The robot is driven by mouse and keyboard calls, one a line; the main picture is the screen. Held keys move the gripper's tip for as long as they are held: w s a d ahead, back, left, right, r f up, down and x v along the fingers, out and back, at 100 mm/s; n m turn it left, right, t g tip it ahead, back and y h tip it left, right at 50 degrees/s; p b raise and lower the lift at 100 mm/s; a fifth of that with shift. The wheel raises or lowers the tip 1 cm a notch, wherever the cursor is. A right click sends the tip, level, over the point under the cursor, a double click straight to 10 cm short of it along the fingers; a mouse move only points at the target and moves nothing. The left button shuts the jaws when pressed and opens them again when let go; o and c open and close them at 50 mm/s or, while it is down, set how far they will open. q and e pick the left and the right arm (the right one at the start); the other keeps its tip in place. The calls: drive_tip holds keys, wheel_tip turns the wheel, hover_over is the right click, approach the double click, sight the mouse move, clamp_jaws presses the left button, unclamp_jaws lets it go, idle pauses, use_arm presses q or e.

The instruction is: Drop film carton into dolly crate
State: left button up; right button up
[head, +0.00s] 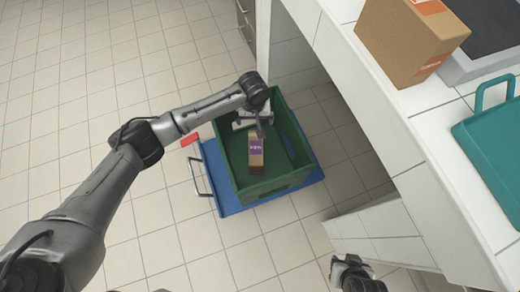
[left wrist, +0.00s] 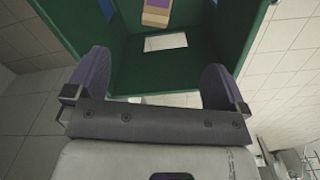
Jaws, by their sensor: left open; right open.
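The film carton (head: 256,153), brown with a purple label, is inside the green dolly crate (head: 275,190). It also shows at the top of the left wrist view (left wrist: 158,12), cut off by the picture edge. The crate (left wrist: 150,75) stands on a blue dolly (head: 232,208) on the floor. My left gripper (head: 256,125) is over the crate near the carton's far end. In the left wrist view its two fingers (left wrist: 158,80) are wide apart with nothing between them. My right gripper (head: 352,268) is at the bottom edge, away from the crate, open and small in view.
A white counter (head: 365,95) runs along the right. It bears a large brown box (head: 410,40) and a teal tray (head: 495,150). A white cabinet front (head: 380,235) is right of the crate. The tiled floor on the left is clear apart from my arm.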

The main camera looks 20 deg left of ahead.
use_arm(q)
wheel_tip(320, 180, up, 14)
drive_tip(key=p, duration=0.7)
drive_tip(key=shift+f+p, duration=0.2)
drive_tip(key=shift+p, duration=0.1)
